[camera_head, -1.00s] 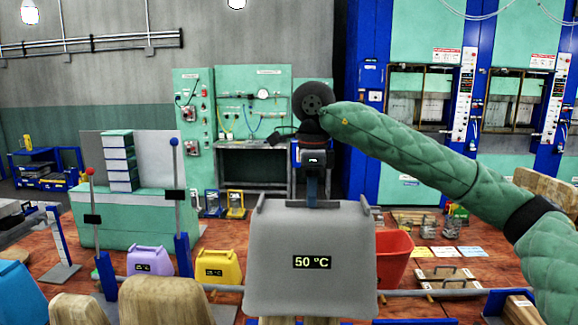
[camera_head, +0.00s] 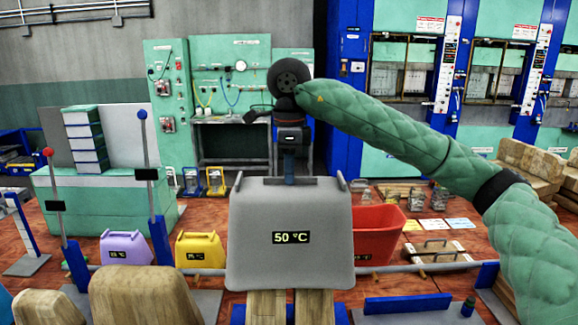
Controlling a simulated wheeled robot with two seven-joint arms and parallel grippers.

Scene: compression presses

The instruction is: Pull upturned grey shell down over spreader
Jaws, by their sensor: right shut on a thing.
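The grey shell (camera_head: 290,258), marked "50 °C", is upturned in the middle of the head view, its narrow end up. Wooden blocks (camera_head: 290,306) show below its lower edge, probably part of the spreader; the shell hides whatever is inside it. My right gripper (camera_head: 290,168) is above the shell, pointing down, shut on the shell's top edge or handle; the exact grip is small in view. My left gripper is not in view.
A red bin (camera_head: 376,236) stands right behind the shell. Purple (camera_head: 126,248) and yellow (camera_head: 200,251) shells stand to the left. Upright levers with a red knob (camera_head: 48,152) and a blue knob (camera_head: 142,114) rise at left. A horizontal bar (camera_head: 420,267) runs behind the shell.

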